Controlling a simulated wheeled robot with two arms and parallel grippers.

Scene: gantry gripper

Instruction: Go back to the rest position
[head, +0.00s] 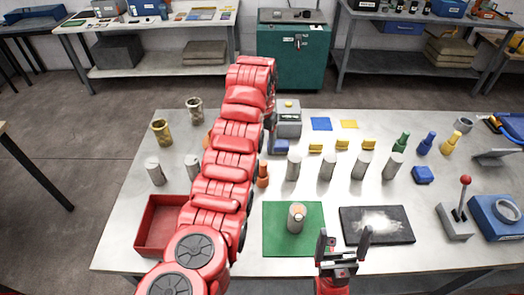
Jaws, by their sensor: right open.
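My right gripper (342,250) is in the head view near the table's front edge. Its two dark fingers are spread apart and point away from me, with nothing between them. It is right of the green mat (274,244) and in front of the dark plate (362,236). A grey cylinder (296,224) with a light tan top stands upright on the green mat, apart from this gripper. My red left arm reaches from the lower left over the table; I cannot make out its gripper.
The white table (125,247) holds a red tray (150,252) at left. Several grey cylinders (327,168) stand in the middle. A lever box (455,222) with a red knob and a blue device (497,220) are at right. A green cabinet (290,62) stands behind.

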